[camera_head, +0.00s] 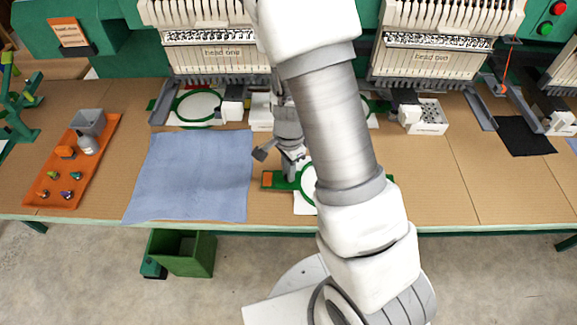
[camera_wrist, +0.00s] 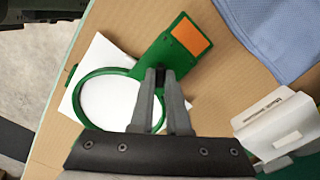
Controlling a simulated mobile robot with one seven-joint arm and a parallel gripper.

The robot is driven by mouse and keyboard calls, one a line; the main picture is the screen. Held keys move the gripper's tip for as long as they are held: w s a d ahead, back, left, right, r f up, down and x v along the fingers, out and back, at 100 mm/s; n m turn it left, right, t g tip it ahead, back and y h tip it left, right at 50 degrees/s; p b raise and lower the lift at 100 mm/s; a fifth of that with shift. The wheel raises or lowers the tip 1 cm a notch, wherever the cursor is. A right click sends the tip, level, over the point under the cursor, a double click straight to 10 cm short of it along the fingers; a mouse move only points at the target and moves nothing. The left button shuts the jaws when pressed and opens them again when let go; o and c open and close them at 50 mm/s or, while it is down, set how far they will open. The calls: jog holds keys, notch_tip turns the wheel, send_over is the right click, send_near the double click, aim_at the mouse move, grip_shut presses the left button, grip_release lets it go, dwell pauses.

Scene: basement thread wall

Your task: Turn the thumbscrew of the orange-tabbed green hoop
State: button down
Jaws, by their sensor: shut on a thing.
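The green hoop (camera_wrist: 84,88) lies on the table over a white sheet (camera_wrist: 107,52). Its green arm carries an orange tab (camera_wrist: 191,36) at the end, beside the blue cloth. In the wrist view my gripper (camera_wrist: 161,76) is at the junction of the ring and the tabbed arm, with its fingertips close together on a small dark thumbscrew (camera_wrist: 161,73). The fingers hide most of the screw. In the head view the orange tab (camera_head: 267,179) shows left of my gripper (camera_head: 291,176), and my arm covers much of the hoop (camera_head: 308,184).
A blue cloth (camera_head: 190,175) lies left of the hoop. An orange tray (camera_head: 93,150) with small parts is at the far left. Embroidery machine heads (camera_head: 215,50) stand at the back. A white box (camera_wrist: 275,125) is near my gripper. A green bin (camera_head: 183,252) stands below the table edge.

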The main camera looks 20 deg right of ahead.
jog(key=m+p, duration=0.1)
jog(key=m, duration=0.2)
jog(key=shift+r+m+p, duration=0.1)
jog(key=shift+m+p, duration=0.2)
jog(key=shift+p, duration=0.1)
jog(key=shift+m+p, duration=0.55)
jog(key=shift+m, duration=0.75)
jog(key=c, duration=0.9)
grip_release()
notch_tip(320, 180, up, 17)
jog(key=p, duration=0.4)
jog(key=shift+r, duration=0.1)
